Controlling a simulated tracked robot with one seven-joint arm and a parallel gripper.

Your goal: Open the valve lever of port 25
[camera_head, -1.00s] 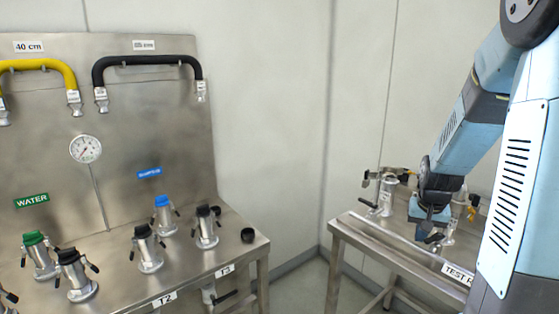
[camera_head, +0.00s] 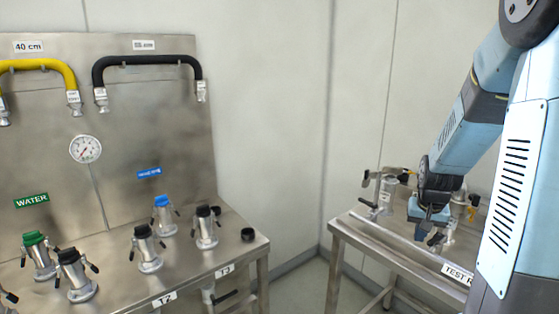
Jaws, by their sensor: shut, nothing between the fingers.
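My gripper (camera_head: 430,232) is at the right table, pointing down, with its fingers close together and nothing seen between them. It is at or just in front of a small silver fitting (camera_head: 450,236), partly hidden behind it; I cannot tell whether they touch. A larger silver port with a lever (camera_head: 386,190) stands to the left of my gripper on the same table. Another fitting with a yellow part (camera_head: 472,212) is behind and to the right. No number 25 is readable, so I cannot tell which port it is.
The right metal table (camera_head: 352,236) carries a sign starting "TEST" (camera_head: 457,273). At left, a steel bench (camera_head: 205,268) holds several capped ports, with yellow (camera_head: 40,64) and black (camera_head: 147,60) hoses above. A floor gap (camera_head: 310,285) separates bench and table.

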